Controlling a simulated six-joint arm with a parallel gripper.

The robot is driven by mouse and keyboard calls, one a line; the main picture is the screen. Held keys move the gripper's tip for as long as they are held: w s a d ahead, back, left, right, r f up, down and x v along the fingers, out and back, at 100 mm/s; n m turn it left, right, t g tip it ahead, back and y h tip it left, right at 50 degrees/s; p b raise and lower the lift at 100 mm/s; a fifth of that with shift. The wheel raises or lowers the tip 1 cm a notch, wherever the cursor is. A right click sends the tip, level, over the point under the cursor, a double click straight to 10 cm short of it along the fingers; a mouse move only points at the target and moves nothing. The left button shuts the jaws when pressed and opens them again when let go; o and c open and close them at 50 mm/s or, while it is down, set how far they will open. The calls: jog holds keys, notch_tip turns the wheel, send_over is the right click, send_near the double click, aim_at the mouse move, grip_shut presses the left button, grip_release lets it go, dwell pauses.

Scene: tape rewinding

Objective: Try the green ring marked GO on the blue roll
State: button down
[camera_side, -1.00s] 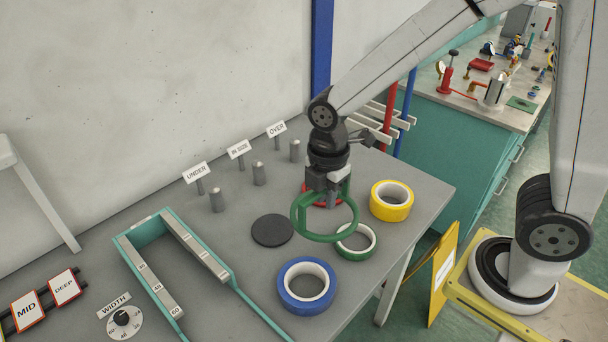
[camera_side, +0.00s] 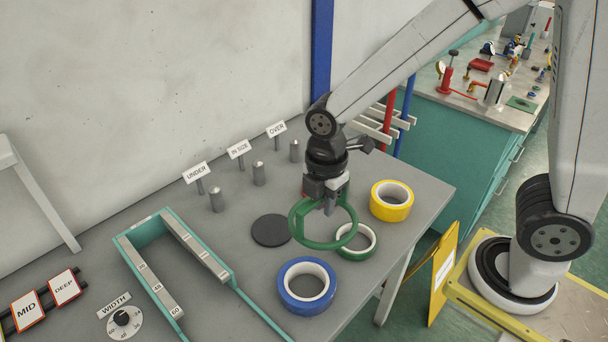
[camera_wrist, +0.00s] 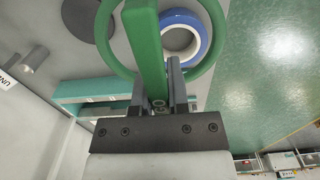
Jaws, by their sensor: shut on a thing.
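My gripper (camera_side: 328,204) is shut on the handle of the green GO ring (camera_side: 295,231) and holds it above the table. In the wrist view the green ring (camera_wrist: 206,79) hangs beyond the fingers (camera_wrist: 158,92), and the letters GO show on its handle between them. The blue roll (camera_side: 307,305) lies flat on the table, lower left of the ring and apart from it in the side view. In the wrist view the blue roll (camera_wrist: 203,26) shows partly through the ring, with the handle covering part of it.
A yellow roll (camera_side: 391,212) and a green roll (camera_side: 371,247) lie near the ring. A black disc (camera_side: 272,230) lies left of it. Posts labelled UNDER, IN SIZE and OVER (camera_side: 276,129) stand along the wall. A teal-framed gauge (camera_side: 147,231) lies left.

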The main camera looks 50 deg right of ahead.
jog(key=s+a+f, duration=0.2)
jog(key=a+f, duration=0.1)
jog(key=a, duration=0.4)
jog(key=shift+s+f, duration=0.2)
jog(key=shift+s, duration=0.05)
jog(key=shift+f, duration=0.2)
jog(key=shift+f, duration=2.25)
jog(key=shift+f, duration=0.5)
dwell(0.8)
jog(key=c, duration=0.5)
grip_release()
jog(key=shift+c, duration=0.2)
jog(key=shift+r, duration=0.1)
